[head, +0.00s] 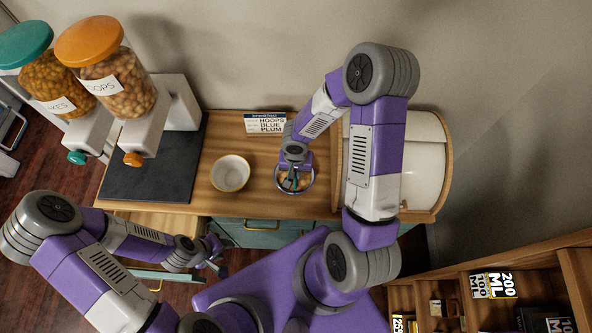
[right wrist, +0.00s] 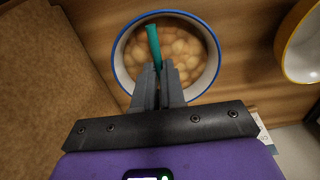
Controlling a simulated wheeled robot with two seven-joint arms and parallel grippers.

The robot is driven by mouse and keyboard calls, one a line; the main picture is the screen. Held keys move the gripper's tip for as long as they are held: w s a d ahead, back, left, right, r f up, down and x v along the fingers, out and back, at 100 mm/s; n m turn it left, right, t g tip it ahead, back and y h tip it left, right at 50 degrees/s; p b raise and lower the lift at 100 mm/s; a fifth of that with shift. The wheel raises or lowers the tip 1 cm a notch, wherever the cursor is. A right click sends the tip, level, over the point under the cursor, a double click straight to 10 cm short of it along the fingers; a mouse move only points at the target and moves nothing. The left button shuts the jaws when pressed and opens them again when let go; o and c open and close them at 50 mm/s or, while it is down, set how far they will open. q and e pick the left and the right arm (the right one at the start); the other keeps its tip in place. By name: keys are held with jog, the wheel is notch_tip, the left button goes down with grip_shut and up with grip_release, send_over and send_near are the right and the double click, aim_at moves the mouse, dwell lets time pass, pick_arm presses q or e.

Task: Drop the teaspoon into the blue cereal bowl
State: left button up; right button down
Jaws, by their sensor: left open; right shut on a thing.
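The blue cereal bowl (right wrist: 118,52) is white with a blue rim and holds tan cereal pieces. In the head view the bowl (head: 309,187) stands at the counter's front edge, partly hidden by my right arm. My right gripper (right wrist: 158,88) is shut on the teal teaspoon (right wrist: 154,42). The spoon is over the bowl in the right wrist view; I cannot tell whether it touches the cereal. In the head view my right gripper (head: 296,172) is at the bowl. My left gripper (head: 216,258) is open and empty, low in front of the counter.
A white bowl with a yellow rim (head: 231,172) stands left of the blue one. A breakfast card (head: 265,124) is behind. Two cereal dispensers (head: 115,85) stand at the left on a dark mat (head: 150,178). A white rounded container (head: 425,165) is at the right.

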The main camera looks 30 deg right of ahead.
jog(key=c, duration=1.1)
grip_release()
jog(key=shift+c, duration=0.2)
notch_tip(320, 180, up, 8)
jog(key=shift+f+p, duration=0.2)
jog(key=shift+p, duration=0.55)
